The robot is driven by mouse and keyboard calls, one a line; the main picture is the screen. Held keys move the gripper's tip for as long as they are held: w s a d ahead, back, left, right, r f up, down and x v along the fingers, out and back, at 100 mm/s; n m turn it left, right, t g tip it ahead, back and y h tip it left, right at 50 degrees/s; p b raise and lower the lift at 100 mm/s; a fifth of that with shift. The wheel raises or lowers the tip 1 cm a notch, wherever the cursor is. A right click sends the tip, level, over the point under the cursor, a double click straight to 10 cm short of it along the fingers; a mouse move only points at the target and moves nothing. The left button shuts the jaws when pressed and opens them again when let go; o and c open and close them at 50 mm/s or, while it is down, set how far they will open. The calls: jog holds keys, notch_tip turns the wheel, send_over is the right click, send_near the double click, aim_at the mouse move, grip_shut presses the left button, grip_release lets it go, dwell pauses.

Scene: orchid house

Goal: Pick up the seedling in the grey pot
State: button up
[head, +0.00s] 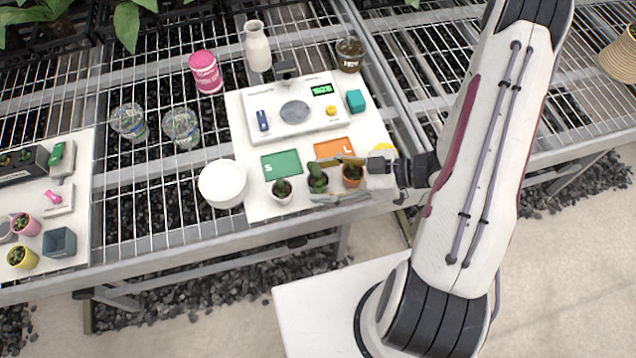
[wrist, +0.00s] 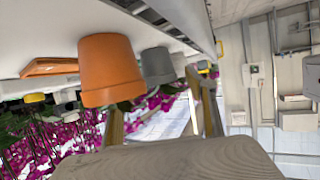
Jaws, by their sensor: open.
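The seedling in the grey pot (head: 317,178) stands in the middle of a row of three at the front of the white board, its pot partly hidden by my gripper. In the wrist view, which looks upside down, the grey pot (wrist: 158,66) shows beyond the orange pot. My gripper (head: 322,180) is open and reaches in from the right, low over the row. Its fingers (wrist: 160,105) also show in the wrist view, with the grey pot ahead between them. I cannot tell whether they touch it.
The orange pot (head: 352,176) sits right of the grey one, close to my gripper; it looms near in the wrist view (wrist: 110,70). Green (head: 270,164) and orange (head: 345,147) mats and a scale (head: 294,128) lie behind.

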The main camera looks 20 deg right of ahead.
aim_at(325, 183)
jog(key=c, duration=1.2)
jog(key=shift+c, duration=0.2)
jog(key=shift+r, duration=0.15)
notch_tip(325, 183, up, 10)
dwell(0.3)
